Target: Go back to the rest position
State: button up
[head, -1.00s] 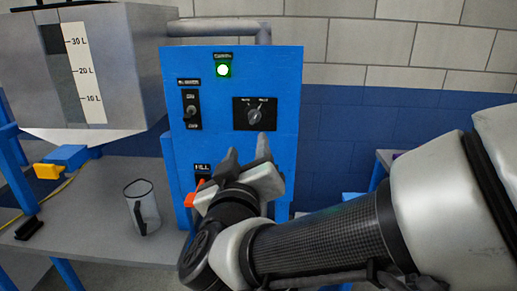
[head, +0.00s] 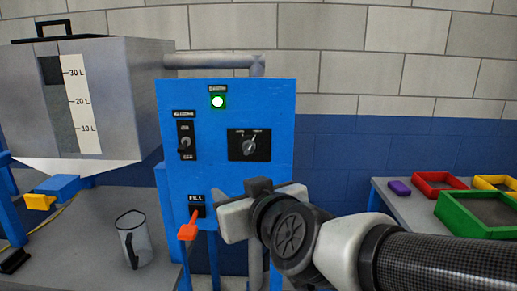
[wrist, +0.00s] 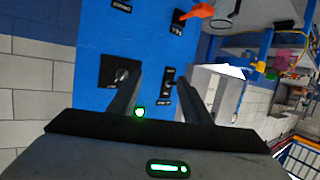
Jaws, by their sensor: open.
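My gripper (wrist: 160,98) is open and empty, with its two dark fingers apart in the wrist view. In the head view my gripper (head: 238,212) is in front of the lower right part of the blue control panel (head: 225,120), to the right of the orange-red FILL lever (head: 188,228). The lever hangs downward. The panel has a lit green lamp (head: 218,101), a black rotary selector (head: 249,145) and a black switch (head: 185,141). I cannot tell from these views how far the fingers are from the panel.
A grey tank (head: 125,95) with a litre scale stands at the left, above a yellow-handled valve (head: 40,201). At the right, a table holds red (head: 437,182), green (head: 482,212) and yellow (head: 495,182) trays and a purple block (head: 399,187).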

jog(key=s+d+f+m+g+h, duration=0.3)
jog(key=s+d+f+g, duration=0.15)
jog(key=s+d, duration=0.35)
jog(key=s+d+f+m+g+h, duration=0.25)
jog(key=s+d+f, duration=0.3)
jog(key=d, duration=0.45)
notch_tip(320, 180, up, 21)
jog(key=g+p, duration=0.1)
jog(key=p, duration=1.9)
jog(key=shift+s, duration=0.4)
jog(key=shift+d+f+h, duration=0.1)
jog(key=shift+h, duration=0.15)
jog(key=shift+c, duration=0.4)
